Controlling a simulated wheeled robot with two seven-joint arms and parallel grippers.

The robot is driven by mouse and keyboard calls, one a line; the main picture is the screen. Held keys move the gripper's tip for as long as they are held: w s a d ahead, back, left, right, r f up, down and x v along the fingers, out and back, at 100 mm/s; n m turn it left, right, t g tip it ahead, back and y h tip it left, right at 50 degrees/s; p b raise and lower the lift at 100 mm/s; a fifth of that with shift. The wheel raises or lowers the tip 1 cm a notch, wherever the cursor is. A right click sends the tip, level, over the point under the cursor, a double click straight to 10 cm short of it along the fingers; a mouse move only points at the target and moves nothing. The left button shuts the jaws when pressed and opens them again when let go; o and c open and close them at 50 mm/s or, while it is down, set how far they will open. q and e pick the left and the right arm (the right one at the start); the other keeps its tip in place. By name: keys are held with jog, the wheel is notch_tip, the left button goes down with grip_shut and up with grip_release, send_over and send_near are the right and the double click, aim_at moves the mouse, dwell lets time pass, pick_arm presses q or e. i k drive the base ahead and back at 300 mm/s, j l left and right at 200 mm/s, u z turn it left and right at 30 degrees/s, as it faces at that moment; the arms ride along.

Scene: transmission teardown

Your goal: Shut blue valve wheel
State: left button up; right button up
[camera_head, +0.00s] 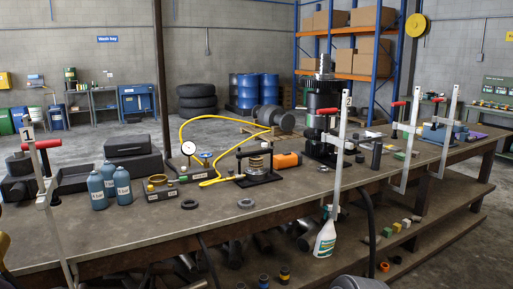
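The gauge stand (183,179) sits on the workbench left of centre, with a round white dial gauge (188,148) on it. A small, partly blue and yellow fitting (204,157) shows just right of the dial. It may be the blue valve wheel, but it is too small to make out its shape or whether it is open or shut. Neither of my grippers can be made out in this view, and nothing is seen touching the fitting.
A yellow hose (222,120) loops over the bench beside the gauge. Blue bottles (98,190) and a yellow-ringed block (160,194) stand to its left, a plate fixture (258,179) to its right. Tall red-handled clamps (337,150) rise at the front edge. The front-left bench top (130,235) is clear.

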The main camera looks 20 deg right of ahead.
aim_at(206, 156)
jog(key=i+l+z, duration=0.1)
jog(key=l, duration=0.25)
jog(key=i+l+z, duration=0.1)
jog(key=i+l, duration=0.15)
jog(key=i+l+z, duration=0.1)
jog(key=l, duration=0.3)
jog(key=i, duration=0.1)
